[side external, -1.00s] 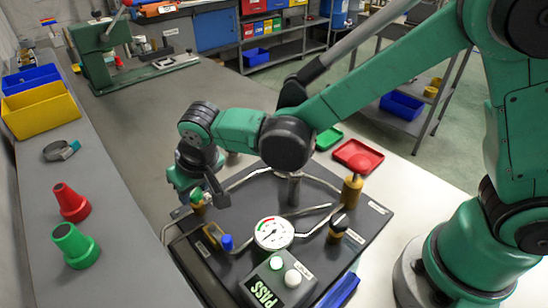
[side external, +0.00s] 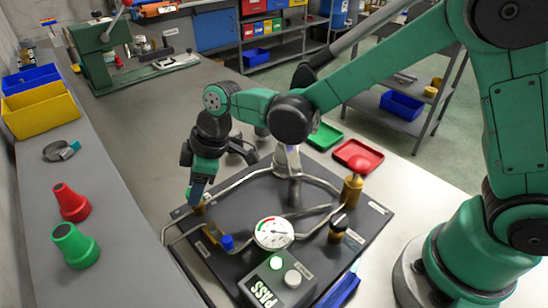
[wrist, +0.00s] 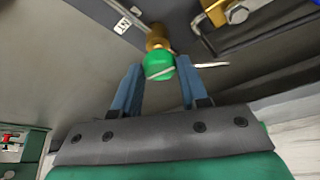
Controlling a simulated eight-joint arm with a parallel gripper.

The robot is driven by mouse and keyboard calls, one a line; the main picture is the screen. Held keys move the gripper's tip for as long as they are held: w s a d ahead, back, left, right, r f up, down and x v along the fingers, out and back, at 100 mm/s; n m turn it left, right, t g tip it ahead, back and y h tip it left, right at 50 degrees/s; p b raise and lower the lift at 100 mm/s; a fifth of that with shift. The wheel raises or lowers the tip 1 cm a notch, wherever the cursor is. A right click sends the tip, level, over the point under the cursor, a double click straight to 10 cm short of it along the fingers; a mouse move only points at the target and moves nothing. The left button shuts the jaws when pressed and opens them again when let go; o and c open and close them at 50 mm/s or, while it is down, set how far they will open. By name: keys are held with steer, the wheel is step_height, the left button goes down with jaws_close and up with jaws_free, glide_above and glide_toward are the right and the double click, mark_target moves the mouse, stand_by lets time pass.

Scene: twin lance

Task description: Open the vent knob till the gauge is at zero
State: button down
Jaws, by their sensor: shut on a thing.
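A green ball-shaped knob (wrist: 159,66) on a brass stem stands at the left corner of the dark test board (side external: 275,178). My gripper (side external: 197,200) points down over that corner, its blue fingers shut on the green knob from both sides; the fingers mostly hide it in the side view. A round white gauge (side external: 273,233) with red and green marks sits at the board's front middle; its needle reading is too small to tell. A blue knob (side external: 227,243) lies left of the gauge and a black-topped brass valve (side external: 339,222) to its right. The labels are unreadable here.
Bent pipes cross the board. Red and green trays (side external: 325,137) lie behind. Red and green cones stand on the left shelf.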

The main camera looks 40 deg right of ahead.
steer(key=shift+n+g, duration=0.3)
steer(key=shift+n, duration=0.6)
steer(key=shift+c, duration=2.4)
jaws_free()
steer(key=shift+v, duration=2.8)
steer(key=shift+w+d, duration=0.1)
